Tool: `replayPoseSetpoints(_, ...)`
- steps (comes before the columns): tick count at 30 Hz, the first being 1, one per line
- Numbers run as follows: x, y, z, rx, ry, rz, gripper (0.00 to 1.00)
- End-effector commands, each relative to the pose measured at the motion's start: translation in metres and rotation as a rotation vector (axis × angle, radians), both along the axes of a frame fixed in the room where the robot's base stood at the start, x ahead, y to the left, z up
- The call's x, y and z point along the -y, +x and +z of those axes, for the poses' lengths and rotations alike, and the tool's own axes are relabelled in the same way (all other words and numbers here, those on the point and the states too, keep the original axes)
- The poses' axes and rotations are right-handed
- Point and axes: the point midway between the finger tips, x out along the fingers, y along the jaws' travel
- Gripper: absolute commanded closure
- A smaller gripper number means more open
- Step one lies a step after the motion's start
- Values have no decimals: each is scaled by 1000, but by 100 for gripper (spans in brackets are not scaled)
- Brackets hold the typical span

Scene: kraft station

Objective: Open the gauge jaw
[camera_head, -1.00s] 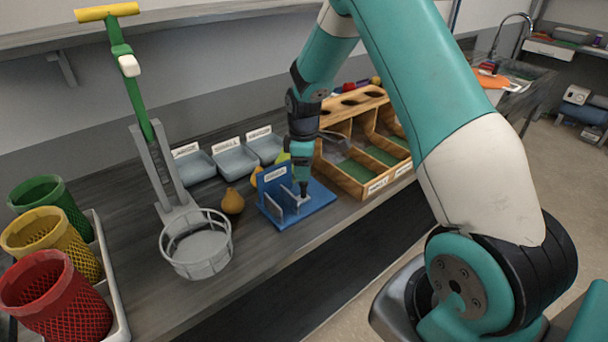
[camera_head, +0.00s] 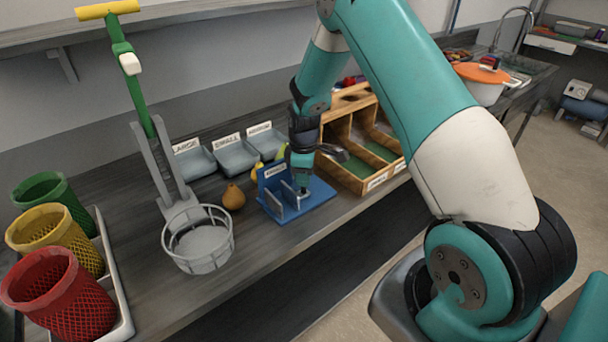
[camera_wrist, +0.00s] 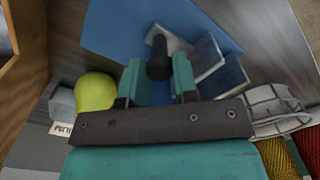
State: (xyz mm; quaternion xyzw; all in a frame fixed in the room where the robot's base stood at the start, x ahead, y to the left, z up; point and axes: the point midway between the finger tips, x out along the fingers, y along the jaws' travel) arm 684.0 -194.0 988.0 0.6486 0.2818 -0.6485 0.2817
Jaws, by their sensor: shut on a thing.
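The gauge is a blue base (camera_head: 318,197) with a blue upright plate (camera_head: 273,183) and pale grey jaw plates (camera_head: 288,196), standing on the bench. In the wrist view, pale jaw plates (camera_wrist: 209,55) stand on the blue base (camera_wrist: 120,30). A dark round-topped knob (camera_wrist: 158,58) stands beside these plates, between my fingers. My gripper (camera_wrist: 158,80) is shut on this knob, one teal finger on each side. In the head view my gripper (camera_head: 302,186) is low over the gauge; its fingertips and the knob are partly hidden.
A brown-yellow pear (camera_head: 233,198) stands left of the gauge. A yellow-green fruit (camera_wrist: 95,91) is close to my gripper. Labelled grey trays (camera_head: 236,156) are behind, a wooden divided box (camera_head: 347,180) right. A wire basket (camera_head: 199,243) and coloured bins (camera_head: 62,294) stand left.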

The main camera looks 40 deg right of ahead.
Motion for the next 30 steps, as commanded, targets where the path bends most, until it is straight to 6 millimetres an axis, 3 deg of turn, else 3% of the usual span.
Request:
replayPoseSetpoints(9,48,2,-2,1,-1,-4,100)
replayPoseSetpoints(20,54,2,0,0,0,0,100)
replayPoseSetpoints(21,54,2,0,0,0,0,63)
replayPoseSetpoints(23,54,2,0,0,0,0,50)
replayPoseSetpoints(30,54,2,0,0,0,0,47)
